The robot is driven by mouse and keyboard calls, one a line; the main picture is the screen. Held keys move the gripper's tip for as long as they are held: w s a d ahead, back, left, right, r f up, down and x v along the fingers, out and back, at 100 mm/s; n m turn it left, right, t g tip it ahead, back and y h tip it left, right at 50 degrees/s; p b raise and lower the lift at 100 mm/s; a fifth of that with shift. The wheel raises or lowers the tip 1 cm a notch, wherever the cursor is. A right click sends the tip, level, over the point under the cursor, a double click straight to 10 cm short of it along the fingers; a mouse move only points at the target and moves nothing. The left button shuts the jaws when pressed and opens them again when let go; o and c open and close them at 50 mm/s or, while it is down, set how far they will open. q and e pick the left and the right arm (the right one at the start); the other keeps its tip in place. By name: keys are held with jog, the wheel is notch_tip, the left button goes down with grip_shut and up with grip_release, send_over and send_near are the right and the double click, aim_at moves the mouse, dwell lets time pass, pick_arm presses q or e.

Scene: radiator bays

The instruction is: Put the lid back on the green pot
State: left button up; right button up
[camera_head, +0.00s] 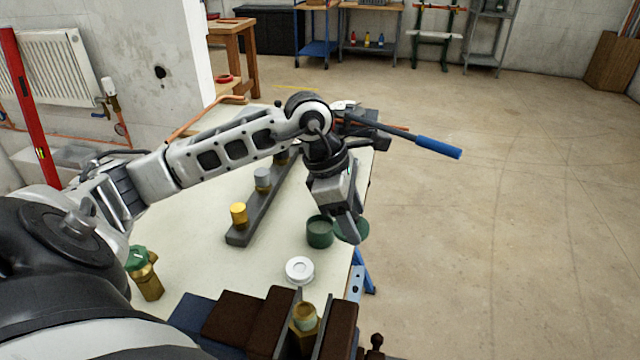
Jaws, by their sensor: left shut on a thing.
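The green pot (319,234) stands open on the pale bench top near its right edge. My left gripper (348,233) points down just right of the pot. It is shut on the dark green lid (361,230), a round disc that shows beside and behind its fingers, partly hidden by them. The lid is to the right of the pot's mouth, near the bench edge, and does not cover it. I cannot tell how high it is above the bench. My right gripper is not in view.
A white tape roll (299,270) lies in front of the pot. A dark rack (239,238) with yellow and grey caps stands left. A vise (275,318) holds a brass fitting at the front edge. A brass valve (148,280) stands at left; a blue-handled tool (437,147) overhangs the back right.

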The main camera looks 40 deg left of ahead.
pick_arm(q)
jog(key=a+r+n+t+y, duration=0.2)
jog(key=a+n+y, duration=0.2)
jog(key=a+n, duration=0.6)
jog(key=f+n+b, duration=0.1)
jog(key=f, duration=0.1)
jog(key=d+f+b, duration=0.1)
jog(key=f+b, duration=0.1)
jog(key=w+f+n+b, duration=0.1)
jog(key=b, duration=0.1)
jog(key=shift+d+f+n, duration=0.3)
jog(key=shift+d+f, duration=0.05)
jog(key=shift+f, duration=0.05)
jog(key=shift+f+b, duration=0.25)
jog(key=shift+b, duration=0.1)
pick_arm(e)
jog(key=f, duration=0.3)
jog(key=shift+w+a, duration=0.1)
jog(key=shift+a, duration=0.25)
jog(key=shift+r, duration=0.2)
pick_arm(q)
jog(key=shift+r, duration=0.1)
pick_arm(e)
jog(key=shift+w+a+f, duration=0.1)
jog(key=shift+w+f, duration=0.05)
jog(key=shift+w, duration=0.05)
pick_arm(q)
jog(key=shift+b, duration=0.3)
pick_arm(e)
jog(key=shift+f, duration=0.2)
